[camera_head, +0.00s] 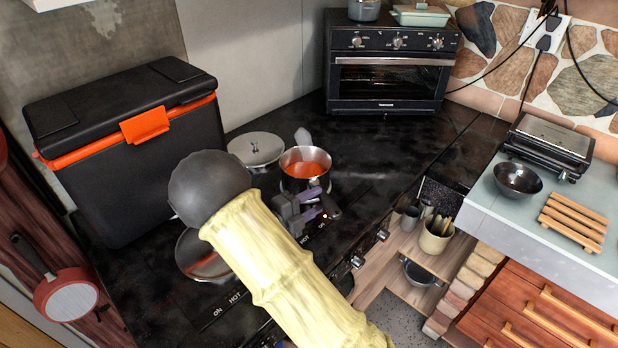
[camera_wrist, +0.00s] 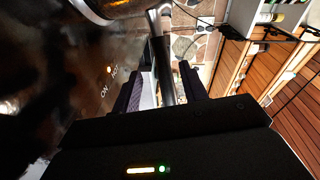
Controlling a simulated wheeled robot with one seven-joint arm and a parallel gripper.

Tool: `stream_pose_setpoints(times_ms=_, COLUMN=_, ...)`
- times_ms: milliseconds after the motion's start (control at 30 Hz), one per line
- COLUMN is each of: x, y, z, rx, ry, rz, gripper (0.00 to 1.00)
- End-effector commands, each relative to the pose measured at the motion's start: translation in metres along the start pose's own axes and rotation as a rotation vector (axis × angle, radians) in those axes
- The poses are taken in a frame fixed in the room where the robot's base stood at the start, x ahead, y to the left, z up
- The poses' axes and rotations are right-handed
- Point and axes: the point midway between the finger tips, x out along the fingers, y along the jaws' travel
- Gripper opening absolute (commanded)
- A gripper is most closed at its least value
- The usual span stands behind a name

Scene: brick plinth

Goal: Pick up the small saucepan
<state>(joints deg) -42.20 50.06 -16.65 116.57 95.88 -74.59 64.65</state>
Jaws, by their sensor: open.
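The small saucepan (camera_head: 304,181) is a shiny metal pan with orange-red contents, standing on the dark stove top in the head view. Its rounded underside or wall shows at the top of the wrist view (camera_wrist: 118,8). My gripper (camera_head: 320,204) is open at the near side of the saucepan. In the wrist view my gripper (camera_wrist: 167,82) has one purple finger on each side of the handle. The fingers do not look closed on it.
A lidded pot (camera_head: 257,150) stands just left of the saucepan. Another round metal pan (camera_head: 196,257) is partly behind my arm. A black cool box (camera_head: 135,165) stands at left and an oven (camera_head: 388,70) at the back. The counter right of the saucepan is clear.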

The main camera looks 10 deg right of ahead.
Motion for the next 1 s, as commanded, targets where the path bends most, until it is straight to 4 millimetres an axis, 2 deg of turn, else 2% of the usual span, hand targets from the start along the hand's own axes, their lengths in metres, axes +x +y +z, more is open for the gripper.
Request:
stream_pose_setpoints(times_ms=333, x=0.003, y=-0.001, z=0.000, rx=0.000, ry=0.001, rz=-0.001, gripper=0.43)
stream_pose_setpoints(times_ms=567, x=0.033, y=-0.008, z=-0.001, rx=-0.001, ry=0.004, rz=-0.001, gripper=0.43)
stream_pose_setpoints(times_ms=700, x=0.049, y=-0.006, z=0.000, rx=0.001, ry=0.001, rz=0.000, gripper=0.43)
stream_pose_setpoints(times_ms=1000, x=0.052, y=-0.004, z=0.001, rx=0.001, ry=0.000, rz=0.000, gripper=0.43)
